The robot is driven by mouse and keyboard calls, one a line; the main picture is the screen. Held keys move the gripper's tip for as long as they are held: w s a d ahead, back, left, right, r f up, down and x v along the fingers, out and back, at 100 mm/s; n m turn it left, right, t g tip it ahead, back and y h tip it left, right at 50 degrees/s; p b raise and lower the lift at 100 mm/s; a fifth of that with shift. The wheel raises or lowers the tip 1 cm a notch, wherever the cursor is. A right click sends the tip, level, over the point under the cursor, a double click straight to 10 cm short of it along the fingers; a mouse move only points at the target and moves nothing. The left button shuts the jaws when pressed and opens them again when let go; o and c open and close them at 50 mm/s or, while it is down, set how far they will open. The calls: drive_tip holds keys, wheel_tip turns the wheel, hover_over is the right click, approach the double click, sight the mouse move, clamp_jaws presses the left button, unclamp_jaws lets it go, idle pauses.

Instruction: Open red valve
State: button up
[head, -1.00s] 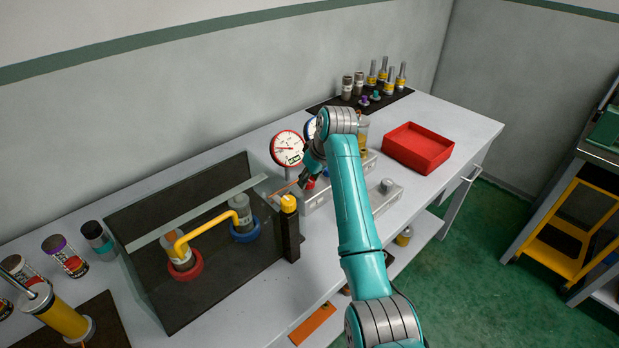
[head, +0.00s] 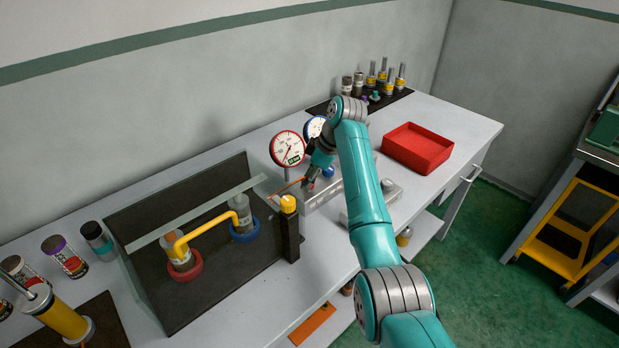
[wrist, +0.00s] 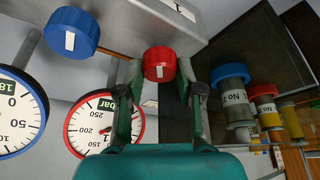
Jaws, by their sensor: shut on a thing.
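The red valve (wrist: 160,64) is a round red knob with a white mark, on the front of a grey metal block (wrist: 235,10). My gripper (wrist: 160,78) has one finger on each side of the knob in the wrist view and is shut on it. In the head view my gripper (head: 309,181) reaches down to the block, and its fingers mostly hide the red knob. A red-rimmed gauge (head: 287,149) stands behind the block; it also shows in the wrist view (wrist: 78,130) below the left finger.
A blue knob (wrist: 72,32) sits beside the red one, with a blue-rimmed gauge (wrist: 40,112) near it. A dark fixture with a yellow pipe (head: 207,231) and a yellow-capped post (head: 289,204) stand left of my gripper. A red tray (head: 417,148) lies to the right.

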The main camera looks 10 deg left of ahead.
drive_tip(key=n+g, duration=0.1)
drive_tip(key=n, duration=0.2)
drive_tip(key=n+g, duration=0.1)
drive_tip(key=n, duration=0.2)
drive_tip(key=shift+w+h, duration=0.1)
drive_tip(key=shift+h, duration=0.2)
drive_tip(key=shift+n, duration=0.4)
drive_tip(key=o, duration=1.2)
drive_tip(key=shift+c, duration=0.2)
drive_tip(key=v, duration=1.2)
drive_tip(key=shift+w, duration=0.3)
drive_tip(key=shift+a, duration=0.1)
